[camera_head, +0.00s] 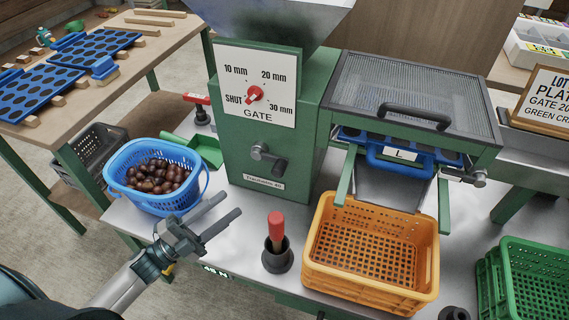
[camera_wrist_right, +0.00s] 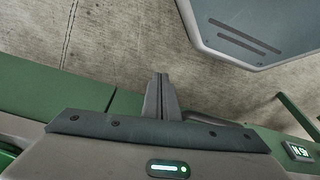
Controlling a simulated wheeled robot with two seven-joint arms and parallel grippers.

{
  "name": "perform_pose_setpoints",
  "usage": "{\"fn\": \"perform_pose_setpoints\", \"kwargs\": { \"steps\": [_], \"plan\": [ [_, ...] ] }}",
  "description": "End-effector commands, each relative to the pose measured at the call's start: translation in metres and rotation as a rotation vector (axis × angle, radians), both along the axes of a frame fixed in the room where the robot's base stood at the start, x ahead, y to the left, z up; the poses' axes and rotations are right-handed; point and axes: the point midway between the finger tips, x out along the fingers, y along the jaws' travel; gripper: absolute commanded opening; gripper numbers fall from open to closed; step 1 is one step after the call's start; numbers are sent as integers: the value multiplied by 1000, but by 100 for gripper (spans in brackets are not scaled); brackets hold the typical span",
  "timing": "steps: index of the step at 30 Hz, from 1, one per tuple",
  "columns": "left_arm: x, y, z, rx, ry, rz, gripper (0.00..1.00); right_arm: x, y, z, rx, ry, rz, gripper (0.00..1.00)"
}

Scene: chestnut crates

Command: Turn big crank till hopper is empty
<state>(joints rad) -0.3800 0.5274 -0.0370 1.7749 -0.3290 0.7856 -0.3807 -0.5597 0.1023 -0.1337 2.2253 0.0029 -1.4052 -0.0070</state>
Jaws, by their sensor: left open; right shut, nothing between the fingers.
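A green machine (camera_head: 320,130) stands on the bench with a grey metal hopper (camera_head: 265,15) on top; the view does not show the hopper's inside. A short dark grey crank (camera_head: 268,158) sits on its front, below a GATE panel (camera_head: 284,75) with a red dial (camera_head: 254,95). The dial's pointer seems to lean toward SHUT. My left gripper (camera_head: 230,204) is open and empty, left of and in front of the crank, apart from it. My right gripper (camera_wrist_right: 161,78) shows only in the right wrist view, shut and empty, above a concrete floor.
A blue basket (camera_head: 150,205) of chestnuts stands left of the machine. A red-handled tool (camera_head: 276,235) stands in a black cup in front. An orange crate (camera_head: 370,300) sits under the blue L tray (camera_head: 400,165), with green crates (camera_head: 525,275) at right.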

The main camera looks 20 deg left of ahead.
Motion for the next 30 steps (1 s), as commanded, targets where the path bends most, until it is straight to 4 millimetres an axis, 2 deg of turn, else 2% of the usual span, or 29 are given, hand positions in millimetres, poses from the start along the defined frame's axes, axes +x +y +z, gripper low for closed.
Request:
{"fn": "perform_pose_setpoints", "kwargs": {
  "steps": [8, 14, 19, 21, 30],
  "plan": [
    [2, -2, 1, -1, 0, 0, 43, 1, 0, -1, 0, 0, 0, 0],
    [13, -11, 7, -1, -1, -1, 43, 1, 0, -7, -1, 4, 0, 0],
    [31, -26, 16, -2, -3, -1, 43, 3, 0, -13, 0, 2, 0, 0],
    [39, -33, 20, -2, -3, -1, 43, 4, 1, -23, 1, 6, 1, 0],
    [79, -67, 38, -2, -3, -1, 43, 8, 1, -47, 2, 8, 3, 0]
  ]
}}
